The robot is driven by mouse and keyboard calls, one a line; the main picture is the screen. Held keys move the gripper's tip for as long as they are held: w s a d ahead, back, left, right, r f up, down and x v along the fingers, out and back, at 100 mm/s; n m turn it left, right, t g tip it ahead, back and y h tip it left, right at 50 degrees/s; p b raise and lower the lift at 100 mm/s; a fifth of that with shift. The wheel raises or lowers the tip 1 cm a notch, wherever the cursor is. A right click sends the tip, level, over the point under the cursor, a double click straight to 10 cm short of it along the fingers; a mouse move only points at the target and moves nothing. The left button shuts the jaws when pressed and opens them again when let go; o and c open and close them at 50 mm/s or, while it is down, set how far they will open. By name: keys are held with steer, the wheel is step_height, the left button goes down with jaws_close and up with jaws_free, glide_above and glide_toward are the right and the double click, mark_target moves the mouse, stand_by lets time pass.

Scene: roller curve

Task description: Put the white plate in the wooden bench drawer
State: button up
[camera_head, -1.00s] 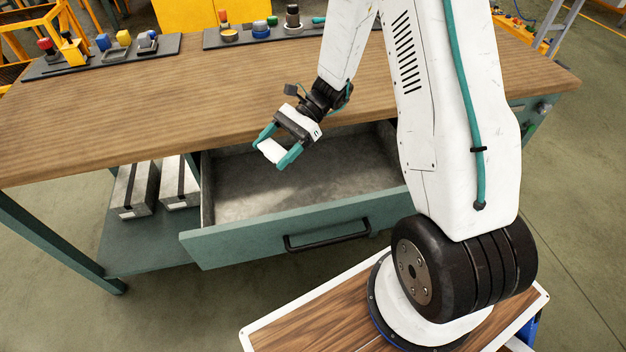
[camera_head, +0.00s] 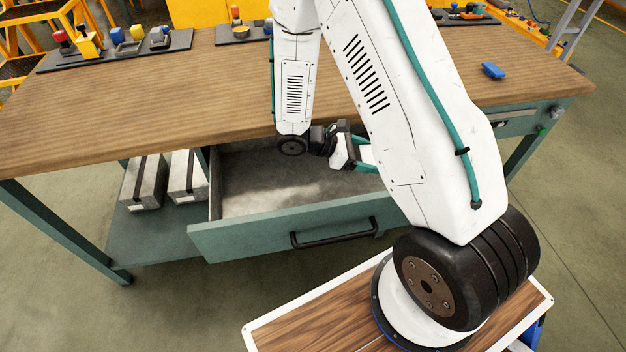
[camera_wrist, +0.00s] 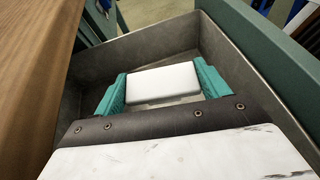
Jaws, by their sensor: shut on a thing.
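The white plate (camera_wrist: 162,80) is a small flat white rectangle. In the wrist view it sits between the two teal fingers of my gripper (camera_wrist: 162,86), which is shut on it. Grey drawer walls and floor show around and beyond it. The open drawer (camera_head: 262,225) has a teal front with a black handle and a grey inside. I cannot tell the exact gap between plate and drawer floor.
The wooden bench top (camera_head: 130,115) overhangs the drawer at the back. A blue block (camera_head: 493,70) lies on its right part. Dark mats with small parts (camera_head: 120,50) stand along the back. Two grey boxes (camera_head: 146,183) sit on the shelf at left.

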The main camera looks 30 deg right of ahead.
mark_target(357, 183)
steer(key=shift+w+f+n+t+h, duration=0.3)
steer(key=shift+w+f+n+t, duration=0.25)
steer(key=shift+w+n+t, duration=0.3)
steer(key=shift+t, duration=0.25)
step_height(357, 183, down, 10)
steer(key=shift+r, duration=0.15)
steer(key=o, duration=1)
